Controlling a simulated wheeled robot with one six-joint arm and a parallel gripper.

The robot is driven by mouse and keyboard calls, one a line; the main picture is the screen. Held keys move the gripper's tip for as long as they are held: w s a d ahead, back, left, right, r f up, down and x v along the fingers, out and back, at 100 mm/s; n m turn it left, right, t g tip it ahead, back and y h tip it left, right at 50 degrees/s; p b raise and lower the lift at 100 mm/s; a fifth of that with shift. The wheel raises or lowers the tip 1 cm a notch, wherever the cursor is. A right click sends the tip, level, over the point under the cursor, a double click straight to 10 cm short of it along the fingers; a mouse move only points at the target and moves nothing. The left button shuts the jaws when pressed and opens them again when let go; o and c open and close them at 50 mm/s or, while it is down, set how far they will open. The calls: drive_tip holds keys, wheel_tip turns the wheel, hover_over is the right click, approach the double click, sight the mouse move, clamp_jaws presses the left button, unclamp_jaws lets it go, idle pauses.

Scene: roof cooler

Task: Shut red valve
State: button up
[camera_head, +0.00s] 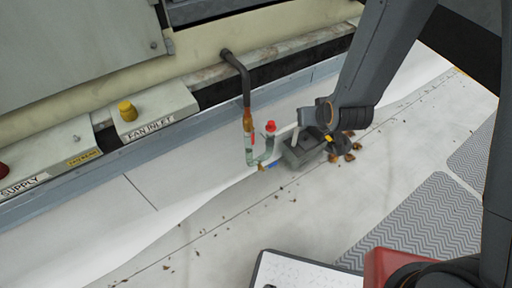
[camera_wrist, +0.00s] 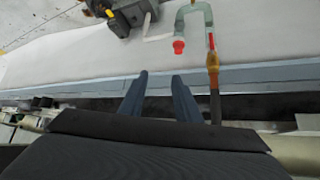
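A green, partly clear U-shaped trap (camera_head: 249,152) hangs from a brass fitting on a dark drain pipe (camera_head: 236,66). It carries a red cap (camera_head: 271,126) on its short upright and a narrow red piece (camera_head: 253,138) on its long one. I cannot tell which red part is the valve. In the wrist view the red cap (camera_wrist: 178,47) and the narrow red piece (camera_wrist: 211,41) lie beyond my fingertips, up and right. My gripper (camera_wrist: 159,75) is open and empty, apart from both. In the head view my arm's end is right of the trap, fingers unclear.
A dark grey pump-like block (camera_head: 304,149) with brown leaves around it sits right of the trap. The cooler's blue-grey ledge (camera_head: 190,130) runs behind. A FAN INLET box (camera_head: 152,108) with a yellow knob stands left. A white board (camera_head: 305,272) lies in front.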

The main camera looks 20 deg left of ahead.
drive_tip(key=w+a+f+n+t+y+b, duration=0.1)
drive_tip(key=a+f+n+t+y+b, duration=0.1)
drive_tip(key=a+f+b, duration=0.8)
drive_tip(key=n+y+b, duration=0.1)
drive_tip(key=y+b, duration=0.2)
approach(253, 138)
drive_tip(key=f, duration=0.1)
drive_tip(key=shift+t, duration=0.5)
drive_tip(key=shift+b+x, duration=0.7)
drive_tip(key=shift+x, duration=3.55)
clamp_jaws()
